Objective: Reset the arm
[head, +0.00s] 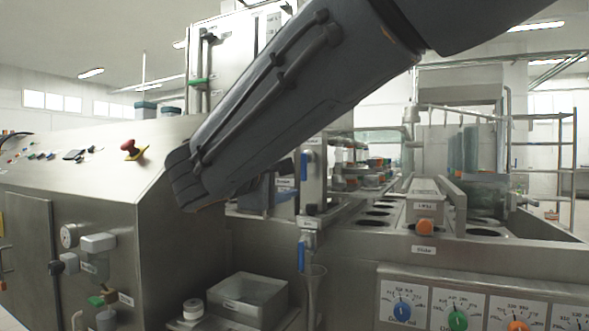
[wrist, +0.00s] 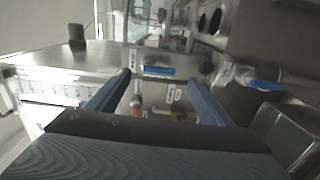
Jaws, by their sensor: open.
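My arm (head: 310,85) crosses the head view from the top right down to the centre left, in front of the machine. Its lower end is beside the sloped steel cabinet; I cannot tell whether they touch. My gripper is not clearly visible in the head view. In the wrist view my gripper (wrist: 158,77) has its two blue-grey fingers spread wide apart. Nothing is held between them. Beyond the fingers are a blue handle (wrist: 158,70) and a steel surface with labels.
A steel cabinet (head: 80,175) with a red knob (head: 128,143) stands at left. A steel bin (head: 248,299) sits low in the middle, left of a blue-handled valve (head: 302,255). The filler deck with round holes and an orange knob (head: 424,228) is at right, above several dials.

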